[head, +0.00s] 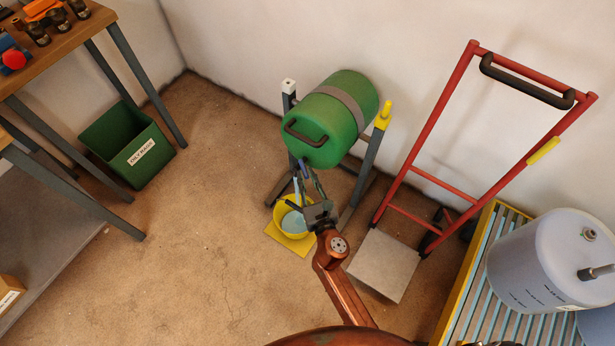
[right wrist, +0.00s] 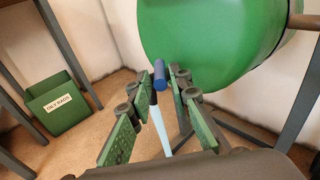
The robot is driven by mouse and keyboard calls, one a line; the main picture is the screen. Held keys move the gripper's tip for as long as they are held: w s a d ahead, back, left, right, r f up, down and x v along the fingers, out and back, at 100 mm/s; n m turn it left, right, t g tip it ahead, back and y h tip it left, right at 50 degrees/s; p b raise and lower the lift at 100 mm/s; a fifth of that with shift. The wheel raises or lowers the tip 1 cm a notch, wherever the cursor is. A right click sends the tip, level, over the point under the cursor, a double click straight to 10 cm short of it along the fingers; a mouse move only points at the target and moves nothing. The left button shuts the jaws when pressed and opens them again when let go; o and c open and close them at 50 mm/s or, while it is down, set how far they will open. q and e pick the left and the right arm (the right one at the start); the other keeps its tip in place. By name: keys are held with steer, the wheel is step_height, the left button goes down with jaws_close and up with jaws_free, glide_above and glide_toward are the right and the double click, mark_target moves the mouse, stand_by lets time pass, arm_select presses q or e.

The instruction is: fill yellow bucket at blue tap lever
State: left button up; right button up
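The blue tap lever (right wrist: 160,76) sits low on the front of the green drum (head: 333,115). My right gripper (head: 304,166) reaches up to it, and its fingertips look closed in around the lever in the right wrist view (right wrist: 166,80). A pale blue strip like a stream of liquid (right wrist: 160,128) runs down below the lever. The yellow bucket (head: 279,215) stands upright under the tap, partly hidden by my gripper. Pale blue shows inside it; the level is hard to tell. My left gripper is out of view.
The bucket stands on a yellow square (head: 294,245). The drum's dark stand legs (head: 362,168) flank it. A red hand truck (head: 428,150) is to the right, beside a slatted platform (head: 456,300) with a grey drum (head: 540,265). A green bin (head: 110,150) is at left. Open floor lies front left.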

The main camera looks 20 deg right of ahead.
steer(key=s+r, duration=0.1)
steer(key=s, duration=1.1)
steer(key=shift+r, duration=0.25)
